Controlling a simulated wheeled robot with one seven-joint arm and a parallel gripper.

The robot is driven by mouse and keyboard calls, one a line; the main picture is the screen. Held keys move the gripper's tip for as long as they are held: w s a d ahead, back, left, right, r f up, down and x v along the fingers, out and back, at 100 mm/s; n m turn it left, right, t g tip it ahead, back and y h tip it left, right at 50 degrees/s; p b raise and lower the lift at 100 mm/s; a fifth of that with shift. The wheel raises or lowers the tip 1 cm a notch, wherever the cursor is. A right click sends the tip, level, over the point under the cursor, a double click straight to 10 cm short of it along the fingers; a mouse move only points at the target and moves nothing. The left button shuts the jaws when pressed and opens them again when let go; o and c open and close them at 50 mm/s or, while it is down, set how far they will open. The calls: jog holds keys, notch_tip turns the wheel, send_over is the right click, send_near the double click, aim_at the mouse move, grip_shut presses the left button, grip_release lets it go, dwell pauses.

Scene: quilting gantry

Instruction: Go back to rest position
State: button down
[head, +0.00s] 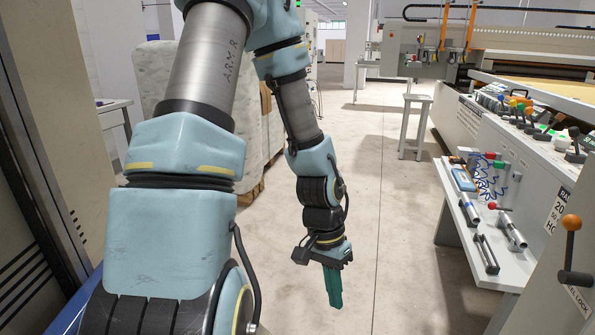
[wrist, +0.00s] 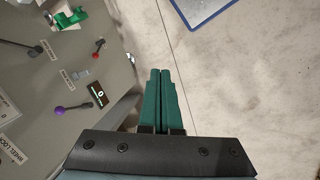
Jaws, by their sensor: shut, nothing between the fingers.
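My gripper (head: 333,287) hangs at the end of my arm, pointing down over the bare floor in the middle of the head view. Its green fingers are together and hold nothing. In the wrist view the two fingers (wrist: 160,85) lie side by side, closed, above the pale floor. My blue and grey arm fills much of the left and centre of the head view.
A grey control panel (wrist: 60,85) with levers lies left in the wrist view. A machine console (head: 520,150) with levers and a side shelf (head: 490,265) holding tools stands right. A small stool (head: 402,125) stands behind. The floor aisle (head: 385,220) is clear.

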jog(key=w+a+r+n+t+p, duration=0.1)
jog(key=w+a+r+n+t, duration=0.1)
jog(key=a+r, duration=0.5)
jog(key=w+a+r+n+t+y+p, duration=0.1)
jog(key=w+a+r+n+t, duration=0.1)
jog(key=w+a+r+n, duration=0.3)
jog(key=a+r, duration=0.3)
jog(key=r, duration=0.1)
jog(key=shift+y+p, duration=0.3)
jog(key=shift+r, duration=0.1)
